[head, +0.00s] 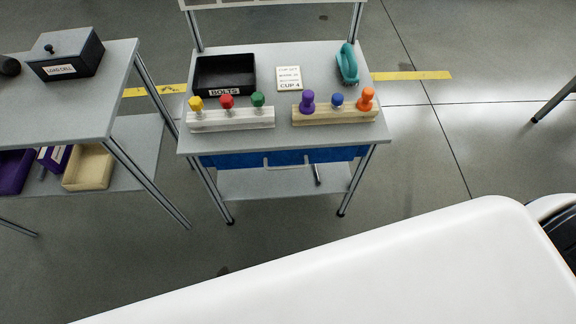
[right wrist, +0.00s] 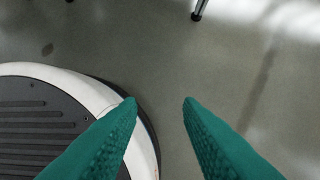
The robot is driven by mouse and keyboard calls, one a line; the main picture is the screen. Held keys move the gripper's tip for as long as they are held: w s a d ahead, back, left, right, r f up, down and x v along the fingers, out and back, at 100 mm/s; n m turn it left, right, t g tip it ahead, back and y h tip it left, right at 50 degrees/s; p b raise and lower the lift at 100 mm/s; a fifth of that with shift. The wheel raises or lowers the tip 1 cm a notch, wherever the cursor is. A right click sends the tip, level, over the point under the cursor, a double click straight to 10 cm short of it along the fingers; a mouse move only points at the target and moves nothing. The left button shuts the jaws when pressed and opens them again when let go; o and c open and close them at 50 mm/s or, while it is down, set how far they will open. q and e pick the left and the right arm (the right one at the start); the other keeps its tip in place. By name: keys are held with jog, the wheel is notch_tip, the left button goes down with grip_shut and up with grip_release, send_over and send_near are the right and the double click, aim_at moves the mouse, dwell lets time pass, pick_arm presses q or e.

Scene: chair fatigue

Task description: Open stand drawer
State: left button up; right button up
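The stand (head: 300,139) is a grey table with metal legs in the middle of the head view. Its blue drawer (head: 240,160) sits under the top at the front and looks shut. A pale handle (head: 285,165) is on the drawer's front. My right gripper (right wrist: 160,102) shows in the right wrist view with two green fingers apart and nothing between them, above the bare floor. It is away from the stand. My left gripper is not in view.
On the stand are a black BOLTS bin (head: 224,88), a card (head: 289,78), a teal object (head: 347,64) and two racks of coloured knobs. A second table (head: 75,110) with a LOAD CELL box (head: 66,54) stands left. Floor between stand and my body is clear.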

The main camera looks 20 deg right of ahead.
aim_at(286, 167)
jog(key=w+d+r+m+t+b, duration=0.2)
jog(key=w+d+m+t+b, duration=0.15)
jog(key=w, duration=0.75)
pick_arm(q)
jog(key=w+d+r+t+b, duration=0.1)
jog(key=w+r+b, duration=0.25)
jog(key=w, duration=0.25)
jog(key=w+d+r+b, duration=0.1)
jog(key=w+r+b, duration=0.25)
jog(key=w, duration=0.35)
pick_arm(e)
jog(key=w+r+m+t+y, duration=0.3)
jog(key=w+r+m+t, duration=0.1)
jog(key=w+r, duration=0.55)
jog(key=w+a+r+m+t+y+b, duration=0.2)
jog(key=a+r+m+y+b, duration=0.15)
jog(key=a+r, duration=0.35)
jog(key=w+a+r+m+t+y+b, duration=0.15)
jog(key=a+r+b, duration=0.25)
jog(key=r, duration=0.5)
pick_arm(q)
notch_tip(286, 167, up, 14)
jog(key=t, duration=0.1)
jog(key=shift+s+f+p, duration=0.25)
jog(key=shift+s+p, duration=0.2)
pick_arm(e)
jog(key=x, duration=1.1)
jog(key=shift+s+a+f, duration=0.15)
jog(key=shift+a+f, duration=0.15)
jog(key=shift+a, duration=0.05)
